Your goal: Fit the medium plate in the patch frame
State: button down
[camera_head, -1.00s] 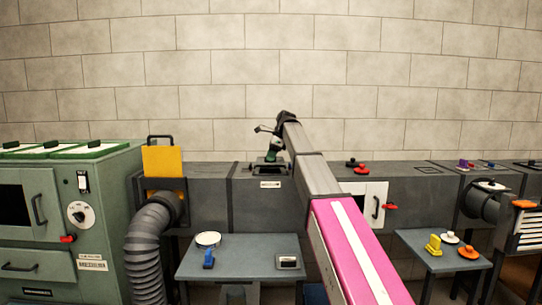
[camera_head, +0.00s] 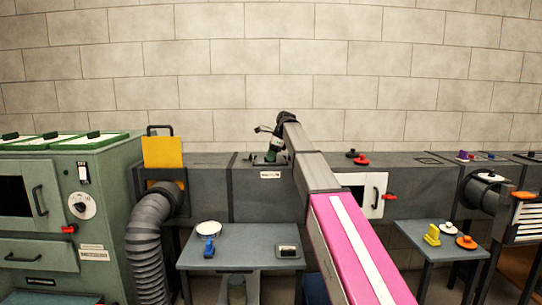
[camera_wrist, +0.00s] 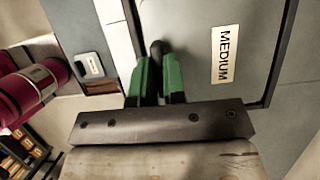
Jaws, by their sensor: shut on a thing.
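My gripper (camera_head: 271,150) is over the top of the grey duct, near a small white label on the duct's front. In the wrist view its green fingers (camera_wrist: 159,75) are shut on the dark upright handle (camera_wrist: 157,50) of a grey plate. The plate (camera_wrist: 195,60) bears a label reading MEDIUM and has a dark border along its edges. I cannot tell whether this border is the patch frame, or whether the plate sits in it or just above it. In the head view the plate is small and partly hidden by my gripper.
A small table (camera_head: 238,254) holds a white round item (camera_head: 208,229), a blue item (camera_head: 209,247) and a grey box (camera_head: 287,251). A right table (camera_head: 436,254) holds yellow, white and orange pieces. A yellow plate (camera_head: 162,152) stands above a ribbed hose (camera_head: 147,240). A green cabinet (camera_head: 110,200) stands left.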

dwell(0.4)
jog(key=c, duration=1.1)
grip_release()
